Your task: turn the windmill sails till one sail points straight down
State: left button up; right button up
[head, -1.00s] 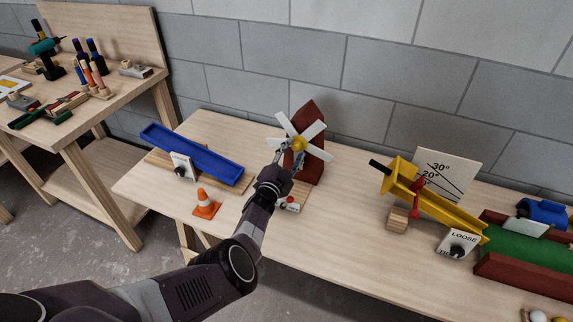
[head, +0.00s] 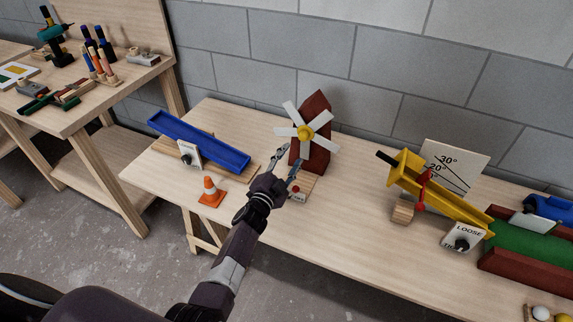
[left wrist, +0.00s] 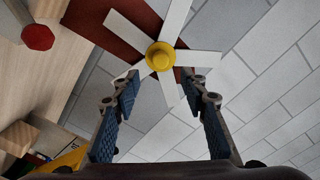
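The windmill has a dark red body (head: 317,152), several white sails (head: 291,112) and a yellow hub (head: 305,132). It stands near the back of the bench. In the left wrist view, the hub (left wrist: 159,56) is above centre, and a lower sail (left wrist: 168,88) appears between my fingers. I cannot tell if that sail points exactly straight down. My left gripper (head: 287,164) is open and empty, in front of and below the sails, seemingly apart from them. It also shows in the left wrist view (left wrist: 160,95). My right gripper is not in view.
A blue trough (head: 200,142) and an orange cone (head: 211,192) stand left of my arm. A yellow chute (head: 440,200) is right. Bench between windmill and chute is clear. A block wall is behind.

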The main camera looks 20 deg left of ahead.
pick_arm(q)
jog(key=shift+s, duration=1.55)
